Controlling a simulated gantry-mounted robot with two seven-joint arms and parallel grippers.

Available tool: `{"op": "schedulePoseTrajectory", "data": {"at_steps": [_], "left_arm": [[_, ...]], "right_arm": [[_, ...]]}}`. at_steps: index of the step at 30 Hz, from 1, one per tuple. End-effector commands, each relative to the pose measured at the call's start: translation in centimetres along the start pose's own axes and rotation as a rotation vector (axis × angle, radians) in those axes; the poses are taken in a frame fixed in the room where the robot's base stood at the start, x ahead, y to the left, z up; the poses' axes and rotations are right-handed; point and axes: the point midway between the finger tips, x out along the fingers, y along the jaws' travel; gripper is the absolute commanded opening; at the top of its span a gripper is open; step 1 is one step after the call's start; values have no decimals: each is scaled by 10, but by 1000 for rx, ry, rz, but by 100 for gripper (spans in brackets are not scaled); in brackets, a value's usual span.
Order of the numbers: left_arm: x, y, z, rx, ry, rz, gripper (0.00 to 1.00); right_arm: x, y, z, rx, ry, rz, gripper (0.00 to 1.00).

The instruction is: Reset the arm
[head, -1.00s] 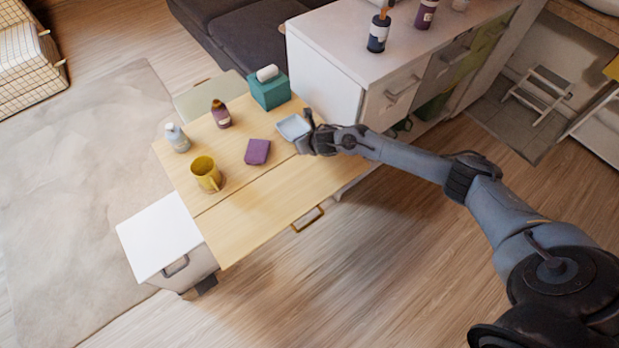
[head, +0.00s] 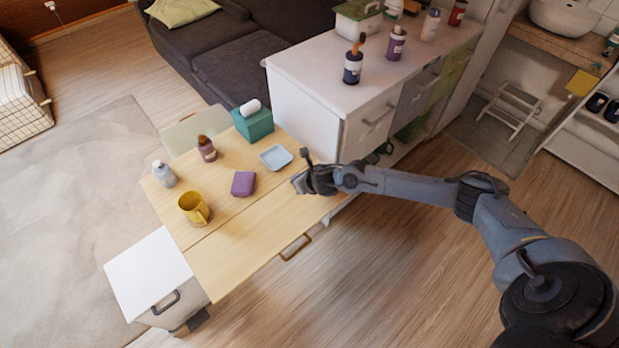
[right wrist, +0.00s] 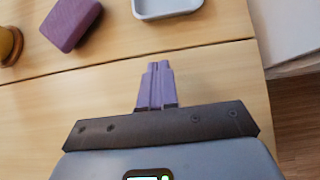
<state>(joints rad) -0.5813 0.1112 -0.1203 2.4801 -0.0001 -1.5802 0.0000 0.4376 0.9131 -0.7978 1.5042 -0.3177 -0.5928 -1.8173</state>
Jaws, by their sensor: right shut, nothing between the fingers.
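My right arm comes in from the right in the head view, with its gripper (head: 300,184) low over the right end of the wooden table (head: 235,250). In the right wrist view, its two purple fingers (right wrist: 156,85) are pressed together over bare wood, with nothing between them. The pale blue dish (head: 276,157) is on the table just beyond the gripper, apart from it; it also shows at the top of the right wrist view (right wrist: 166,8). My left gripper is not in view.
On the table are a purple block (head: 243,184), a yellow mug (head: 194,208), a teal tissue box (head: 254,124) and two bottles. A white cabinet (head: 300,75) with bottles on top stands behind the gripper. Open floor lies in front of the table.

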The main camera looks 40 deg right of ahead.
Motion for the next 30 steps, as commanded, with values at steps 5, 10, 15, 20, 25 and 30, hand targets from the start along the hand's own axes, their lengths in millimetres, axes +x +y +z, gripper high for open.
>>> {"op": "schedulePoseTrajectory", "data": {"at_steps": [5, 10, 15, 20, 25, 30], "left_arm": [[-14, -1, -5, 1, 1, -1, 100], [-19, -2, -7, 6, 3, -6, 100], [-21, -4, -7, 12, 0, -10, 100], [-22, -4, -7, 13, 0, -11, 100], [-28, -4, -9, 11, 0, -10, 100], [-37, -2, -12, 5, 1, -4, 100]], "right_arm": [[-36, -1, 2, -3, 0, -1, 0], [-57, 0, 1, -1, 0, 0, 0], [-67, 0, 0, 2, -1, 0, 0], [-72, 22, -7, 78, 4, 18, 0], [-91, 90, -31, 403, 32, 65, 0], [-150, 170, -63, 1099, 122, 53, 0]]}}
